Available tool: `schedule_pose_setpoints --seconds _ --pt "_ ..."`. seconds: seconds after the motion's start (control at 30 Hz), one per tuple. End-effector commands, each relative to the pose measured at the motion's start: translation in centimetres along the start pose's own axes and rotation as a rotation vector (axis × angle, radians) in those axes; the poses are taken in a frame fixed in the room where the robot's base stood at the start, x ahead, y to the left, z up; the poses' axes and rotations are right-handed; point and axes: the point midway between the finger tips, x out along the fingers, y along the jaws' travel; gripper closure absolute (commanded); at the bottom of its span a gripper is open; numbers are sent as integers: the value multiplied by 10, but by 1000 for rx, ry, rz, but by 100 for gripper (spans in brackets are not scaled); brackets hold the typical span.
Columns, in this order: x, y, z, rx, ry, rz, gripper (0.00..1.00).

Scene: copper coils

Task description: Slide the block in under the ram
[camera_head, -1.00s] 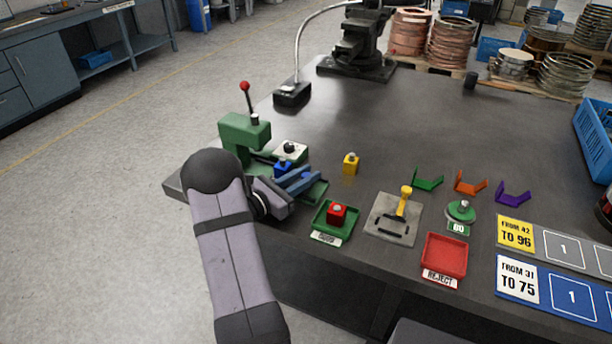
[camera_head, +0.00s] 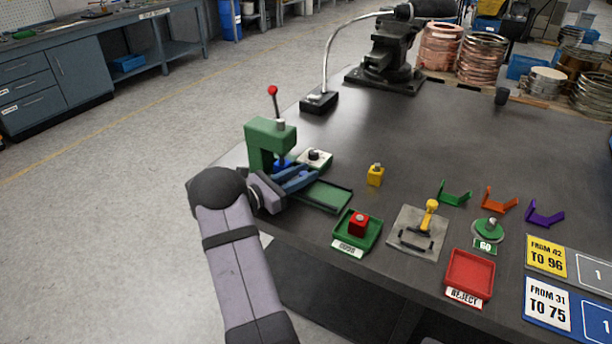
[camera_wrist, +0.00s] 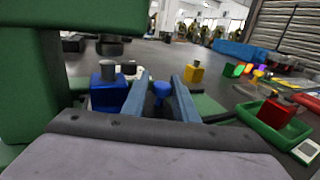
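A green press (camera_head: 257,143) with a red-knobbed lever stands at the table's left edge. Its dark ram (camera_wrist: 110,46) shows beneath the green arm in the wrist view. The blue block (camera_wrist: 108,92) has a grey stud on top and appears below the ram there; the head view shows only a bit of the block (camera_head: 283,163). My gripper (camera_wrist: 160,82) has its blue fingers apart, just right of the block. A blue round-topped peg (camera_wrist: 161,90) shows between them. I cannot tell whether the fingers touch the peg or the block.
A green track (camera_head: 325,195) extends right from the press. A white box with a black knob (camera_head: 316,158) sits behind my fingers. A yellow block (camera_head: 375,175) and a red block (camera_head: 358,224) in a green tray (camera_head: 345,240) stand to the right. The table behind is mostly clear.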

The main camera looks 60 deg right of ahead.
Motion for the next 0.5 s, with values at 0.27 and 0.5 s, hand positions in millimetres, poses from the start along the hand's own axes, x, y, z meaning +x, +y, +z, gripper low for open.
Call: schedule_pose_setpoints --seconds 0.27,0.5 --pt "-2 2 1 3 -1 6 72" --pt "-17 3 0 3 -1 8 72"
